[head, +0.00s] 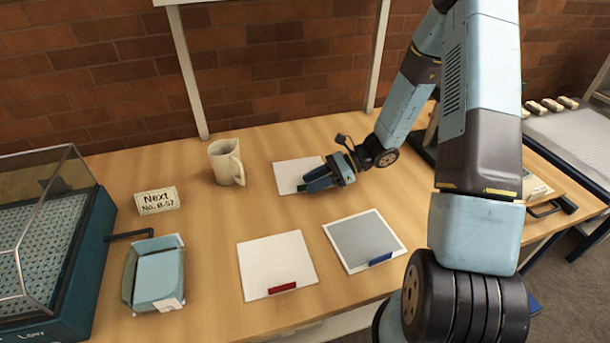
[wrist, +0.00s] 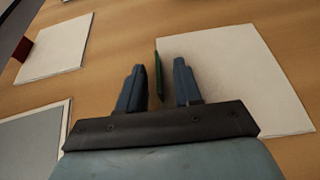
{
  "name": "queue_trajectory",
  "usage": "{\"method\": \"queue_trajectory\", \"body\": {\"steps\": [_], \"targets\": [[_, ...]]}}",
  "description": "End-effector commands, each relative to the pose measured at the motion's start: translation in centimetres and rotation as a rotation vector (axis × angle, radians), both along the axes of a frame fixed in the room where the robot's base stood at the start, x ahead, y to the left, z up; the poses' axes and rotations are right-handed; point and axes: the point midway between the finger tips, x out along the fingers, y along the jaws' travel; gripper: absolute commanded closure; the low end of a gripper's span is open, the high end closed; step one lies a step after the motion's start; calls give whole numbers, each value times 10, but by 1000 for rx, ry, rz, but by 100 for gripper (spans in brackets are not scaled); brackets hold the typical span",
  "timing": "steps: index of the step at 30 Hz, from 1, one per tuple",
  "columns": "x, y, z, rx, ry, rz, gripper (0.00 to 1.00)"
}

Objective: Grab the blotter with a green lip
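The blotter with a green lip (head: 290,174) is a white square lying on the table at the back. My gripper (head: 304,187) is over its near right part and hides some of it. In the wrist view this blotter (wrist: 235,72) lies at the right, its narrow green lip (wrist: 158,75) standing along its left edge. My gripper (wrist: 158,78) is open there, with one dark blue finger on each side of the lip. A gap shows between the lip and each finger.
A white blotter with a red lip (head: 275,262) and a grey one with a blue lip (head: 363,238) lie nearer the front.

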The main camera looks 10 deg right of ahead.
Motion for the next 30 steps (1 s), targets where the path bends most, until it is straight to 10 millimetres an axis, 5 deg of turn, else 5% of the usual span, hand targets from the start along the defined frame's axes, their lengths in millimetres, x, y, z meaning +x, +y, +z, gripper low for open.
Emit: {"method": "queue_trajectory", "body": {"steps": [10,21,30], "targets": [[-1,7,-3,0,1,0,66],[-1,7,-3,0,1,0,100],[-1,7,-3,0,1,0,100]]}}
